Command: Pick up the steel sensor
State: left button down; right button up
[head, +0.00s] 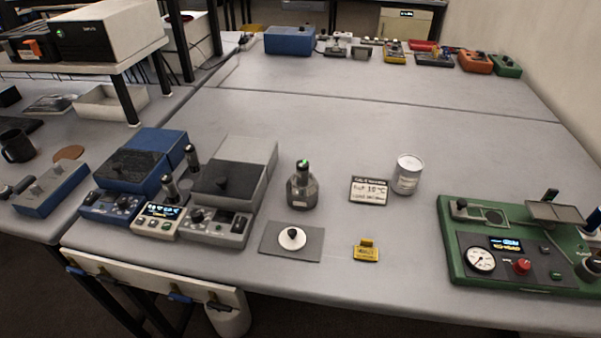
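No thing in the head view is clearly readable as the steel sensor. A dark grey, flask-shaped metal body (303,187) with a narrow neck and a green-lit top stands upright at the middle of the table; it may be the sensor. A light metallic cylinder (408,174) with a printed label stands upright to its right. A white disc with a black knob (292,238) sits on a grey mat (312,250) in front of the flask-shaped body. Neither of my grippers shows.
Blue and grey box instruments (235,170) stand left of the flask-shaped body. A small sign (369,190) and a yellow block (366,252) are to its right. A green gauge panel (520,285) fills the right front.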

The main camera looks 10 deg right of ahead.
aim_at(302, 167)
jog(key=j+z, duration=0.4)
jog(key=j, duration=0.4)
jog(key=j+z, duration=0.4)
jog(key=j, duration=0.4)
